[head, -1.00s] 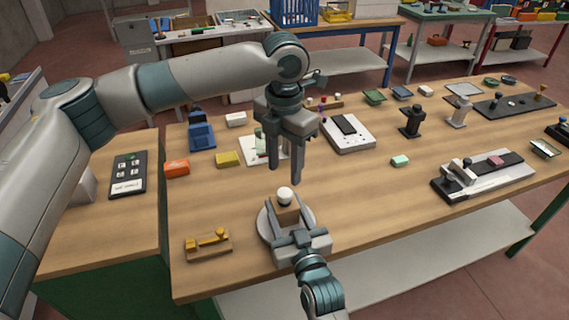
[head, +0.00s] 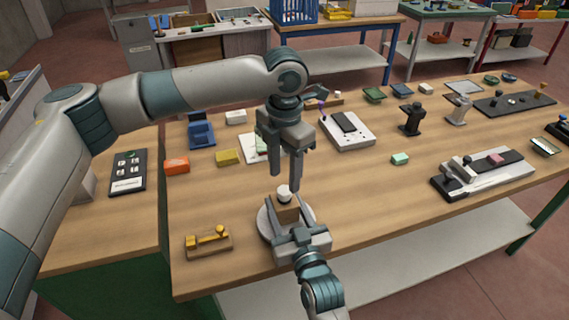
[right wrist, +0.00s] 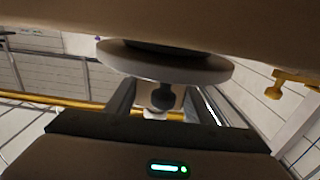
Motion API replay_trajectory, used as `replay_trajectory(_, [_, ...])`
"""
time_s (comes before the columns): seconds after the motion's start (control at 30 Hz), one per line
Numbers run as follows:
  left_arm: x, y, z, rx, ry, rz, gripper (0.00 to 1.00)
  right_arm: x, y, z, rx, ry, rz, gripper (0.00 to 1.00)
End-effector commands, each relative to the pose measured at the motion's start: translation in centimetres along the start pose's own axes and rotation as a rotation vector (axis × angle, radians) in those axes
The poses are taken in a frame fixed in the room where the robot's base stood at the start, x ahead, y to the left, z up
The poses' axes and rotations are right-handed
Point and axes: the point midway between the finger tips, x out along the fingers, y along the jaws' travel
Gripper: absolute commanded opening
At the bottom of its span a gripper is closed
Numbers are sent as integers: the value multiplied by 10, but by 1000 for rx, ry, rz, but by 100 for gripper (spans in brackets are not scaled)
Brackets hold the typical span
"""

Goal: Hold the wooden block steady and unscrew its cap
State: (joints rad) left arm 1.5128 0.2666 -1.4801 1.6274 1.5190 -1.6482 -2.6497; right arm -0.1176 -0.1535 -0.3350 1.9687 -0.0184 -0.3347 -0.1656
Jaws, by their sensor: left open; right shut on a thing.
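The wooden block (head: 287,215) stands on a round grey plate (head: 266,226) near the table's front edge. It has a white cap (head: 284,193) on top. My right gripper (head: 287,212) is shut on the block, one finger at each side. The right wrist view shows the block (right wrist: 165,96) between the fingers, with the cap (right wrist: 154,114) partly hidden behind the gripper's body. My left gripper (head: 285,180) points down, open and empty, with its fingertips just above or beside the cap. I cannot tell whether they touch it.
An orange box (head: 176,166) and a yellow box (head: 227,157) stand farther back. A grey clamp device (head: 480,176) and a small green block (head: 400,159) are at right. The table between plate and clamp device is clear.

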Motion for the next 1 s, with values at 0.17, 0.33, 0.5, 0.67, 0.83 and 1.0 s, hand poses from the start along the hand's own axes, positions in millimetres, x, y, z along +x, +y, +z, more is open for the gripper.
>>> replay_trajectory(0.17, [25, 0, -1, 0, 2, -1, 44, 0, 0, 0, 0, -1, 0, 0])
replay_trajectory(0.33, [42, 0, 0, -1, 1, 0, 44, 0, 0, 0, 0, -1, 0, 0])
replay_trajectory(0.5, [50, 0, 0, -1, 2, 0, 44, 0, 0, 0, 0, -1, 0, 0])
replay_trajectory(0.67, [51, 0, 0, 0, 1, 0, 44, 0, 0, 0, 0, -1, 0, 0])
replay_trajectory(0.83, [50, 0, 0, 0, 1, 0, 32, 0, 0, 0, 0, -1, 0, 0])
replay_trajectory(1.0, [50, 0, 0, 0, 1, 1, 1, 0, 0, 0, 0, -1, 0, 0])
